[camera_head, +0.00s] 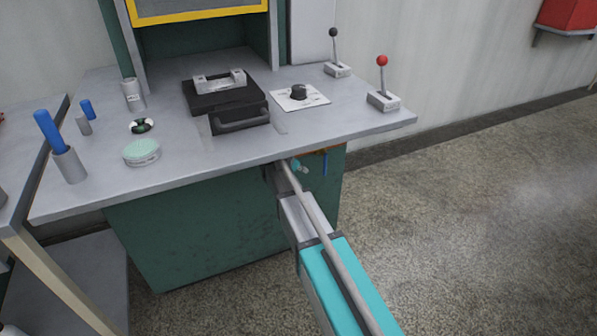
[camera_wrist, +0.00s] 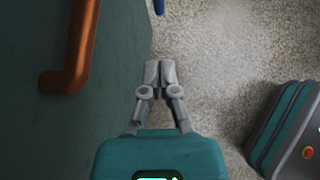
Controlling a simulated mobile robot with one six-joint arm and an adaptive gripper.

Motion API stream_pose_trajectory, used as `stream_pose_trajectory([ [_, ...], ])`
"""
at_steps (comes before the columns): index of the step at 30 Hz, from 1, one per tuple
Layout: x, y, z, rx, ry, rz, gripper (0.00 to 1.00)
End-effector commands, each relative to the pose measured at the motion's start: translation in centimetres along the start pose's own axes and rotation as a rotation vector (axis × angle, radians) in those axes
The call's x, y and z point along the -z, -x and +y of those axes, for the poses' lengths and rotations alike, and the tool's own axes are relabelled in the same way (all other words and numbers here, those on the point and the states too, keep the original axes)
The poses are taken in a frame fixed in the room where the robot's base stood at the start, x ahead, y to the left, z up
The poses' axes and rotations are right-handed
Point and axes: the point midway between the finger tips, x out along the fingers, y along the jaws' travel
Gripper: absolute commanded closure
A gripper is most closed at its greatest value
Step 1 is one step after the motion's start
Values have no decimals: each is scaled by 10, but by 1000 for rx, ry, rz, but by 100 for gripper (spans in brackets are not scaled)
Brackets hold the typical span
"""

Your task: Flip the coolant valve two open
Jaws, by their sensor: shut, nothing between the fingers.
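A small blue handle (camera_head: 325,163) hangs under the right end of the workbench in the head view, beside a copper-orange pipe (camera_head: 319,151). I cannot read any label on it, so I cannot tell whether it is valve two or how it is set. In the wrist view, the copper pipe (camera_wrist: 82,45) runs down the green wall at the left, and only the tip of a blue part (camera_wrist: 158,6) shows at the top edge. My gripper (camera_wrist: 160,72) is shut and empty, right of the pipe and below the blue part, apart from both. In the head view my arm mostly hides it.
The grey workbench top (camera_head: 300,135) overhangs the green cabinet (camera_head: 190,235). Two levers, one with a black knob (camera_head: 333,32) and one with a red knob (camera_head: 382,60), stand on its right end. The speckled floor (camera_head: 480,210) to the right is clear.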

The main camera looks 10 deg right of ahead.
Motion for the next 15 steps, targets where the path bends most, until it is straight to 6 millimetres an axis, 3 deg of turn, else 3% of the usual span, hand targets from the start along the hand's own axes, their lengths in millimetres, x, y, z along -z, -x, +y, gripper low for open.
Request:
stream_pose_trajectory([
  [10, 2, -41, 0, 1, -1, 0, 100],
  [15, -17, -53, 0, 2, -1, 0, 100],
])
